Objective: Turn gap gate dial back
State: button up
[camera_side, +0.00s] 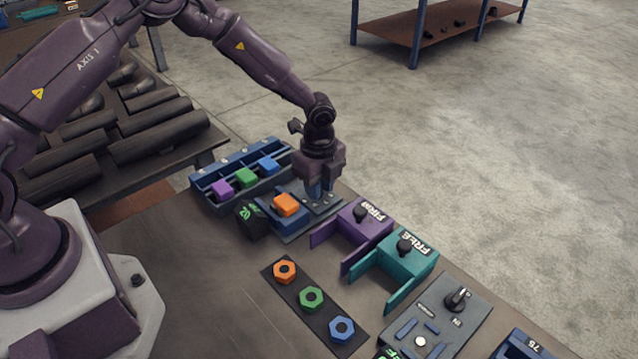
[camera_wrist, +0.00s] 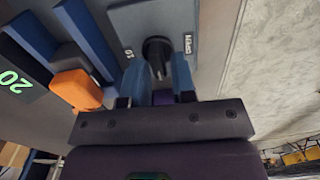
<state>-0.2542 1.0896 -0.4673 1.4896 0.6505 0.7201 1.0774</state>
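The gap gate dial appears to be the black knob (camera_wrist: 157,50) on a grey plate (camera_wrist: 207,22) in the wrist view. Small labels sit on the plate at both sides of it. The grey plate (camera_side: 297,235) also shows in the side view, where my gripper hides the knob. My gripper (camera_wrist: 159,72) points down over the plate, its two blue fingers flanking the knob. The fingers look apart, with narrow gaps beside the knob; firm contact is not visible. In the side view my gripper (camera_side: 320,190) is low over the plate.
An orange block (camera_side: 286,204) sits on a blue fixture left of my gripper, by a dark display (camera_side: 249,222) with green digits. A blue rack (camera_side: 215,201) holds colored blocks. Purple (camera_side: 365,221) and teal (camera_side: 410,255) fixtures stand right. Another dial panel (camera_side: 440,315) is at front right.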

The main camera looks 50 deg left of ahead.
grip_shut()
jog(key=shift+n, duration=0.3)
jog(key=n, duration=0.4)
jog(key=shift+w, duration=0.2)
jog(key=n, duration=0.5)
jog(key=shift+w+a, duration=0.15)
dwell(0.3)
jog(key=shift+o, duration=1.7)
grip_release()
jog(key=shift+r, duration=0.1)
